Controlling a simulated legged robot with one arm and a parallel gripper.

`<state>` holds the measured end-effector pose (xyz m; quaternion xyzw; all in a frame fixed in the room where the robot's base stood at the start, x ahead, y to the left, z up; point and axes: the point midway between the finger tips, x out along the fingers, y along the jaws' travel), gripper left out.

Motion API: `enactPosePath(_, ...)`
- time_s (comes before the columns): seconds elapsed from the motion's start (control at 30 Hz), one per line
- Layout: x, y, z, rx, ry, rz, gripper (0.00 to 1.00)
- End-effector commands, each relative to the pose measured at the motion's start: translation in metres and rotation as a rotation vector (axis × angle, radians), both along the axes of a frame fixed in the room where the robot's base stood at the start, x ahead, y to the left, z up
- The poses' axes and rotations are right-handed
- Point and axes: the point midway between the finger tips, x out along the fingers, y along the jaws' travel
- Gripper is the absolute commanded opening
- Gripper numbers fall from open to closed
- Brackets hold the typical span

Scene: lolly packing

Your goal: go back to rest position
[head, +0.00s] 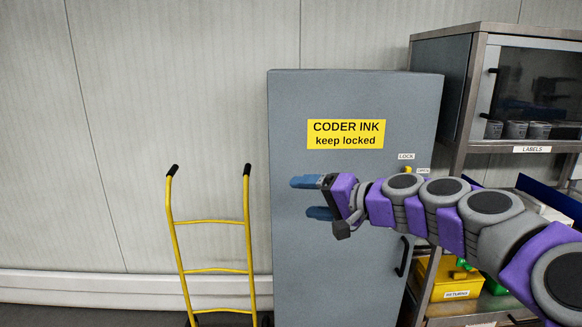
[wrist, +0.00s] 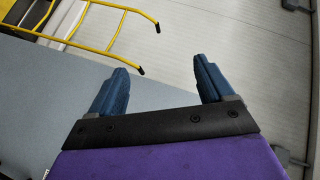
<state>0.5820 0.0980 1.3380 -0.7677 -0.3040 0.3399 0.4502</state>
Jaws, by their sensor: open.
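My gripper (head: 306,198) has blue fingers that are apart, with nothing between them. In the head view it is stretched out toward the left, in front of the grey cabinet (head: 310,260). My purple and grey arm reaches in from the right edge and covers part of the cabinet. In the wrist view my gripper (wrist: 162,82) also shows open and empty, with the grey cabinet surface (wrist: 35,110) at the left and the pale wall beyond.
A yellow hand truck (head: 213,270) stands left of the cabinet. The cabinet has a yellow "CODER INK keep locked" sign (head: 346,134) and a dark handle (head: 403,257). A metal shelf unit (head: 480,147) with a yellow "RETURNS" bin (head: 440,285) stands at right. Bare wall (head: 180,110) fills the left.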

Motion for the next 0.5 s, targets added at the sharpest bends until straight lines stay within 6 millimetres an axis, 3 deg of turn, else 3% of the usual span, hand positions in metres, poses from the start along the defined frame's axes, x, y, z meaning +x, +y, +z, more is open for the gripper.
enactPosePath(0.1, -0.069, 0.040, -0.030, -0.184, 0.047, 0.141, 0.81)
enactPosePath(0.23, -0.141, 0.055, -0.080, -0.401, 0.135, 0.256, 0.81)
enactPosePath(0.37, -0.210, 0.042, -0.137, -0.617, 0.257, 0.329, 0.81)
enactPosePath(0.5, -0.279, 0.003, -0.192, -0.831, 0.417, 0.358, 0.81)
